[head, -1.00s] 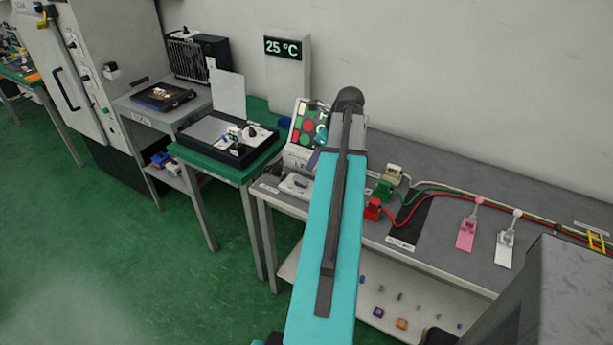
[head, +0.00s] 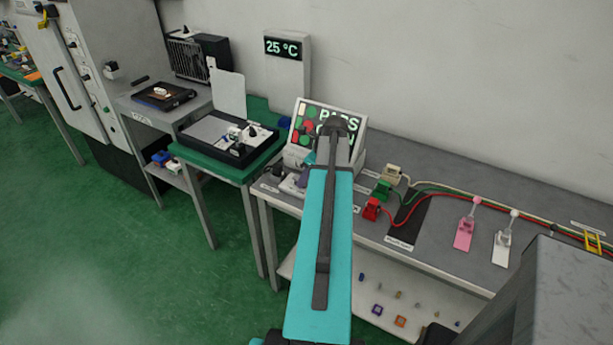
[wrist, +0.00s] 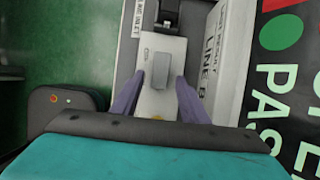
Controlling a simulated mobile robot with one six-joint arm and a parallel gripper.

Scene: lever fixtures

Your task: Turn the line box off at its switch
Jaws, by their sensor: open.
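A white box with a raised grey switch (wrist: 158,72) shows in the wrist view; I take it as the line box (wrist: 160,48). In the head view the pale box (head: 291,187) lies near the left end of the grey bench, partly hidden by my arm. My gripper (wrist: 160,79) is open, with one purple finger on each side of the switch. I cannot tell whether the fingers touch it. The switch's on or off position is not clear. A black part (wrist: 170,14) sits at the box's far end.
A display panel (head: 345,112) with red and green dots stands behind my gripper. Red (head: 371,209), green (head: 382,190) and cream (head: 393,173) plugs with cables lie to the right. A green table (head: 236,172) with a black tray stands to the left.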

